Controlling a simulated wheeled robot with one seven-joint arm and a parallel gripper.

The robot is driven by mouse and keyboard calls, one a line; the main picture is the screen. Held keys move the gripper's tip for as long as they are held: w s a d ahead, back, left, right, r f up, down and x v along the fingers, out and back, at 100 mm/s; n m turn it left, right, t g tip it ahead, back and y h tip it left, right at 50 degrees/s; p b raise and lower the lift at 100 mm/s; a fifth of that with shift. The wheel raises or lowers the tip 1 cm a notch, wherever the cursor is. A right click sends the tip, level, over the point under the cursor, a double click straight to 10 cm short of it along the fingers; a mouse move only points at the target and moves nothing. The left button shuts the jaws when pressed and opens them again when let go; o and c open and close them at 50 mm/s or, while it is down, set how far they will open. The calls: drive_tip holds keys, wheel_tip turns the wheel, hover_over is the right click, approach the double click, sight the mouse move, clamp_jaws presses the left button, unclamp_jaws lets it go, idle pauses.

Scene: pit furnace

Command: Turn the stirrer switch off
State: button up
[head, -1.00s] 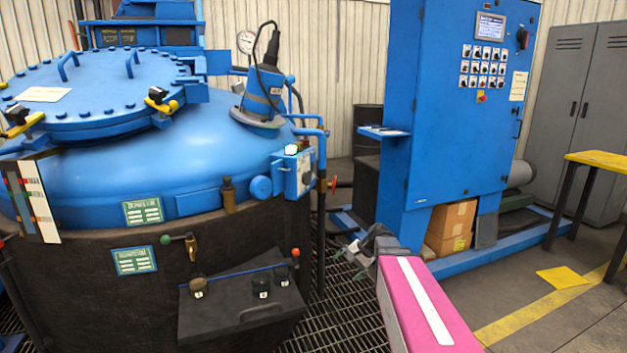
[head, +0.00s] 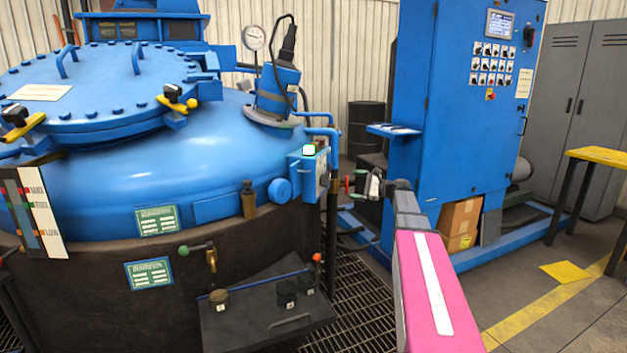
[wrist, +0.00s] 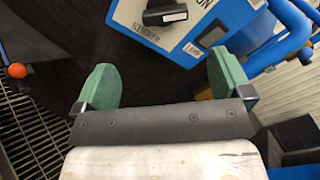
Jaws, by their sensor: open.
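The stirrer switch is a black rotary knob (wrist: 165,14) on a blue switch box with a white face, at the top of the wrist view. A label reading STIRRER and part of the word ON show beside it. In the head view the switch box (head: 308,172) is on the right side of the blue furnace, with a lit green lamp (head: 309,149) on top. My gripper (wrist: 160,80) is open and empty, its two green fingers apart, below the knob and not touching it. In the head view my gripper (head: 354,184) is just right of the box.
A thin dark post with an orange knob (head: 317,257) stands below the box. Blue pipes (wrist: 285,35) run right of the box. Grating floor lies between furnace and cabinet.

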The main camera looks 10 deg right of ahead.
sight(329, 180)
drive_tip(key=x, duration=1.1)
drive_tip(key=shift+w+a+r, duration=0.1)
drive_tip(key=shift+w+r, duration=0.2)
drive_tip(key=shift+c, duration=0.3)
drive_tip(key=c, duration=0.9)
